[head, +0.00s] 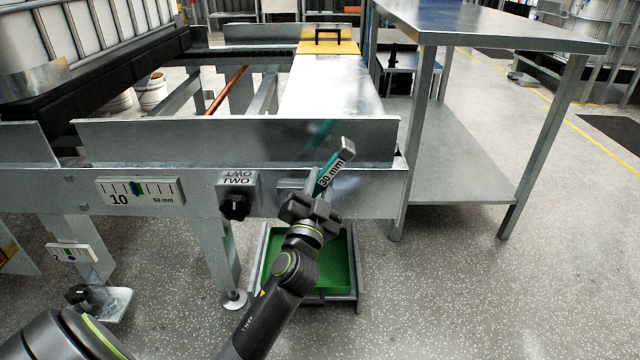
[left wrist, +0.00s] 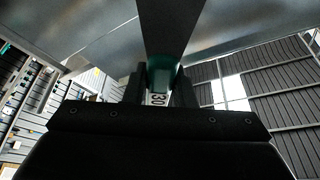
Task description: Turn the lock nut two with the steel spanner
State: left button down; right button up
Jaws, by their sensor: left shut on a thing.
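The steel spanner (head: 331,172) has a bare metal end and a green grip marked "30 mm". My left gripper (head: 312,206) is shut on its green part, in front of the metal frame. The spanner tilts up and to the right. In the left wrist view the spanner (left wrist: 172,30) rises from between my left fingers (left wrist: 160,90). A dark lobed nut or knob (head: 235,207) sits under a plate marked "TWO" (head: 237,182), left of my gripper and apart from the spanner. My right gripper is not in view.
A scale plate (head: 138,191) marked 10 is left on the frame beam (head: 235,141). Below my gripper stands a green-lined tray (head: 343,262). A steel table (head: 480,25) with a lower shelf stands at right. Speckled floor is clear at front right.

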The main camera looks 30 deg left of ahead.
pick_arm(q)
jog(key=shift+w, duration=0.1)
jog(key=shift+w+a+b, duration=0.3)
jog(key=shift+w+a, duration=0.1)
jog(key=shift+w, duration=0.15)
jog(key=shift+w+a, duration=0.1)
jog(key=shift+w+a, duration=0.3)
jog(key=shift+w, duration=0.2)
jog(key=shift+w+d+m+p, duration=0.2)
jog(key=shift+d+m+p, duration=0.15)
jog(key=shift+m, duration=0.15)
jog(key=shift+w+d+f+m+h+p, duration=0.15)
jog(key=shift+d+f+m+h+p, duration=0.1)
jog(key=shift+f+m+h+p, duration=0.25)
jog(key=shift+d, duration=0.1)
